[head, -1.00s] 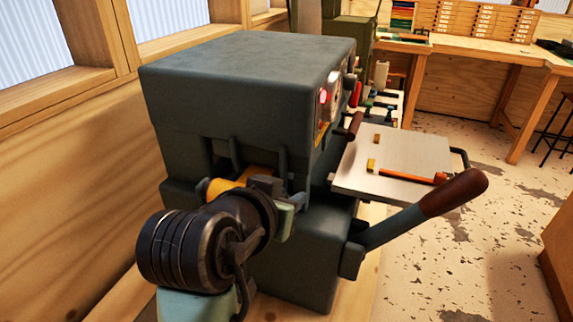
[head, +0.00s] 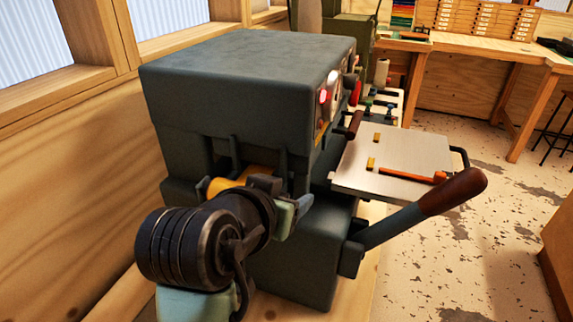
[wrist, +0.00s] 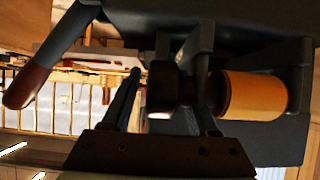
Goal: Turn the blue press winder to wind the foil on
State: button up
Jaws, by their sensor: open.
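The dark grey-green press (head: 245,70) fills the middle of the head view. An orange-gold foil roll (head: 238,184) sits in its near side, partly behind my arm; in the wrist view the roll (wrist: 255,95) lies right of my fingers. A dark round knob (wrist: 165,88), in line with the roll, shows between my fingers in the wrist view; it looks like the winder, but its blue colour does not show. My gripper (head: 292,210) is open beside the press; its fingers (wrist: 162,105) lie either side of the knob. I cannot tell whether they touch it.
A wooden wall is close on the left. Open floor lies to the right.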

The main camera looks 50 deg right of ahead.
jog(key=v, duration=1.2)
jog(key=shift+s+a+r+p, duration=0.2)
jog(key=shift+a+p, duration=0.05)
jog(key=shift+p, duration=0.05)
